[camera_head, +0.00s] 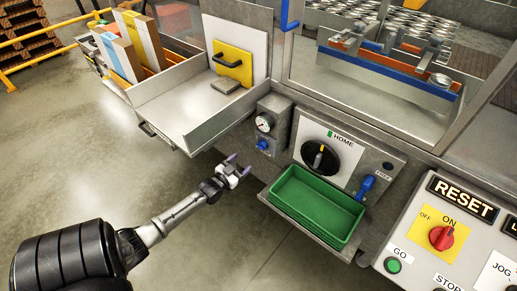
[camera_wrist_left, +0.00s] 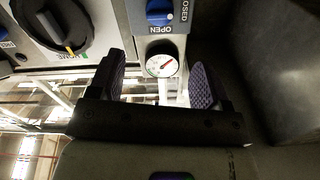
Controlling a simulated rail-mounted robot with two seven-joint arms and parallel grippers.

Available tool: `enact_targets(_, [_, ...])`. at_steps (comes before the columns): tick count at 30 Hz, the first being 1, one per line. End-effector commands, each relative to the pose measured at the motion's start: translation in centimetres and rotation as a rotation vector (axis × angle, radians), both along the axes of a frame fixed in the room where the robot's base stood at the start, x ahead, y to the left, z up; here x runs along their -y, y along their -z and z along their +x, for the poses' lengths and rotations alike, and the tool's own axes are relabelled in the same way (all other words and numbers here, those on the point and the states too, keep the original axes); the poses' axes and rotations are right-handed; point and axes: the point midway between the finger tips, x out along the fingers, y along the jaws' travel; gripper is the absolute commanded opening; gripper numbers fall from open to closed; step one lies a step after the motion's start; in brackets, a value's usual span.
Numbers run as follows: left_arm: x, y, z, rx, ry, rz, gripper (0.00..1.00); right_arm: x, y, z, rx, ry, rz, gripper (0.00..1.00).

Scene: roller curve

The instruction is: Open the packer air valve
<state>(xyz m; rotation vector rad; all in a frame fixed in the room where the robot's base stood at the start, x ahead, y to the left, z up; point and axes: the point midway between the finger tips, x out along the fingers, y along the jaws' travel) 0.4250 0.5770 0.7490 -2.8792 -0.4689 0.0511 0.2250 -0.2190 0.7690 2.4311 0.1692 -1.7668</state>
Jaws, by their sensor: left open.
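The air valve is a blue knob (camera_head: 262,144) under a round gauge (camera_head: 264,123) on a small grey panel, left of the HOME panel. In the left wrist view the knob (camera_wrist_left: 159,12) is at the top edge, partly cut off, between OPEN and CLOSED labels. A white mark shows on its lower right side. The gauge (camera_wrist_left: 162,65) appears between my fingers there. My left gripper (camera_head: 238,168) is open and empty, left of and a little below the knob in the head view, apart from it. My right gripper is not in view.
A green tray (camera_head: 312,207) sits below the HOME panel's black dial (camera_head: 320,157). Another blue handle (camera_head: 366,185) is right of the dial. A metal bin (camera_head: 200,108) overhangs at upper left. The RESET panel (camera_head: 440,240) is at right. The floor at left is clear.

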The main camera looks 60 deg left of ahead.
Motion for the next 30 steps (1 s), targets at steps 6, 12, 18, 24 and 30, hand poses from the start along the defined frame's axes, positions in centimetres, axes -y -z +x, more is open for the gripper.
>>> enact_targets(6, [-1.3,0.2,4.1,0.002,0.0,0.0,0.71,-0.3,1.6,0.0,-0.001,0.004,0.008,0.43])
enact_targets(12, [-2.4,0.3,7.4,0.0,0.001,0.0,0.71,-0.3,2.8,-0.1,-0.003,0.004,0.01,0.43])
enact_targets(18, [-3.1,0.2,9.7,0.0,0.001,-0.002,0.71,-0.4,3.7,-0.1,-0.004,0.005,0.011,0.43])
enact_targets(24, [-3.6,0.1,10.8,-0.002,0.001,-0.002,0.71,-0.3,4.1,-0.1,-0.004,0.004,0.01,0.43])
enact_targets(30, [-3.6,0.1,11.0,-0.003,0.0,-0.002,0.71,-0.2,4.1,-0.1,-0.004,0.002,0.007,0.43])
